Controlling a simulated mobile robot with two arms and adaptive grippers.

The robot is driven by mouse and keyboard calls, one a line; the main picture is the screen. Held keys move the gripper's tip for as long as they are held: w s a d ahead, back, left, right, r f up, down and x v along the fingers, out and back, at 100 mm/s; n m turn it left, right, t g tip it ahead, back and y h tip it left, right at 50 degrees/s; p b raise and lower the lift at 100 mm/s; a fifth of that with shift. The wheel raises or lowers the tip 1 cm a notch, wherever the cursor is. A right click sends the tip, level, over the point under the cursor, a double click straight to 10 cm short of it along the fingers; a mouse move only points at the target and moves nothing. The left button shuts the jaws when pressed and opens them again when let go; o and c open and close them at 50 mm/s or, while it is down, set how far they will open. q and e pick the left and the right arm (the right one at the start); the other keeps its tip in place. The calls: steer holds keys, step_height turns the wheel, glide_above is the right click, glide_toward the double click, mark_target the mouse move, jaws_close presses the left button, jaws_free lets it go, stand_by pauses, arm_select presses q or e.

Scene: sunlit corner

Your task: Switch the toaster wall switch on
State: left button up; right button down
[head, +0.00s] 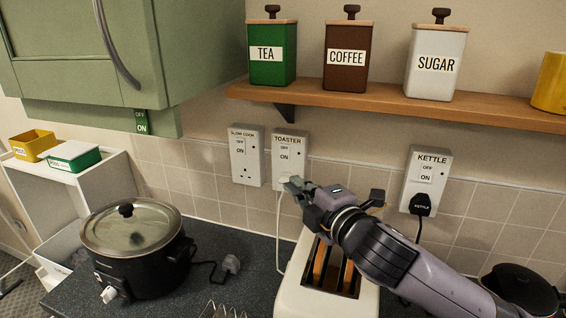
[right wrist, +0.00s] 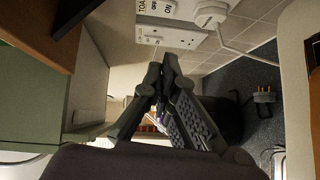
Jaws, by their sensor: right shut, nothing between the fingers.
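The toaster wall switch (head: 285,149) is on a white plate labelled TOASTER, with OFF above ON. I cannot tell which way it is set. The plate also shows at the top of the right wrist view (right wrist: 160,8), partly cut off, with a white plug (right wrist: 210,13) in it. My right gripper (head: 292,187) is shut and empty, just below the switch in the head view, over the plate's lower part. In the right wrist view its fingertips (right wrist: 162,66) meet below the plates. Contact with the plate cannot be told. My left gripper is not in view.
A SLOW COOK plate (head: 246,155) is on the left and a KETTLE plate (head: 426,178) on the right. A white toaster (head: 295,299) stands below my right arm. A slow cooker (head: 140,275) and loose plug (head: 231,264) are on the counter. A shelf (head: 390,104) runs above.

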mark_target(285, 152)
steer(key=w+d+p+x, duration=0.1)
steer(key=p+x, duration=0.3)
steer(key=x, duration=0.8)
steer(key=shift+w+d+f+p, duration=0.2)
steer(key=shift+w+d+p, duration=0.15)
steer(key=shift+d, duration=0.3)
steer(key=shift+w+d+f+n+b, duration=0.15)
steer(key=shift+w+f+n+b, duration=0.25)
steer(key=shift+b, duration=0.8)
steer(key=shift+r+p, duration=0.25)
steer(key=shift+p, duration=0.05)
steer(key=shift+s, duration=0.1)
